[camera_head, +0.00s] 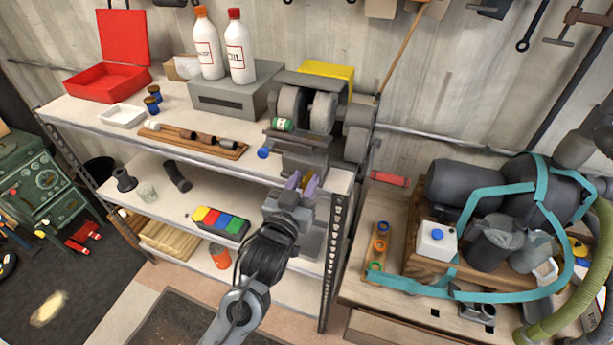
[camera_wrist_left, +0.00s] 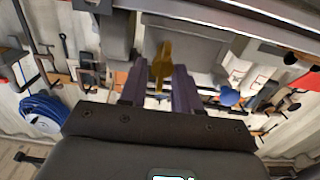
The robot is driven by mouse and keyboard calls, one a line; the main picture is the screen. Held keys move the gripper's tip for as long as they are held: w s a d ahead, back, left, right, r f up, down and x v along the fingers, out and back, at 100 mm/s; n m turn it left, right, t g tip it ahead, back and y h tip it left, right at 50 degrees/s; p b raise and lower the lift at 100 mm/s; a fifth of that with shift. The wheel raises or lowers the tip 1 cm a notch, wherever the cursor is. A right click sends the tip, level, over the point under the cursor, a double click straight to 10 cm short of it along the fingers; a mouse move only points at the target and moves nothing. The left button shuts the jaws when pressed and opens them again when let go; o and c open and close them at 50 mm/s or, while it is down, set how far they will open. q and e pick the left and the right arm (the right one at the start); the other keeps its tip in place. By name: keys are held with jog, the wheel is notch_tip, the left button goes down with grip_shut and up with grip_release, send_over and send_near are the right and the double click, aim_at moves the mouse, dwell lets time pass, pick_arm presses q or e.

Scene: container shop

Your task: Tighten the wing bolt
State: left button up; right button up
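The wing bolt (camera_wrist_left: 163,62) is a brass-yellow piece in the left wrist view, in front of a grey body. In the head view a small yellow bit of it (camera_head: 293,181) shows between the fingers, below the bench grinder (camera_head: 307,105). My left gripper (camera_head: 302,184) has purple fingers and points up at the grinder's grey base. In the left wrist view its fingers (camera_wrist_left: 159,90) stand apart, one on each side of the bolt, with a visible gap at the left finger. Whether the right finger touches the bolt is unclear. My right gripper is not seen.
The shelf rack's upper board (camera_head: 90,112) holds a red box (camera_head: 108,80), two bottles and a wooden tool strip (camera_head: 195,140). A colored block set (camera_head: 220,222) lies on the lower shelf near my left arm. A bench (camera_head: 400,290) with a teal-strapped machine stands at right.

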pick_arm(q)
jog(key=shift+x, duration=0.95)
jog(key=shift+c, duration=0.5)
grip_shut()
jog(key=shift+m+p, duration=0.35)
jog(key=shift+m, duration=0.05)
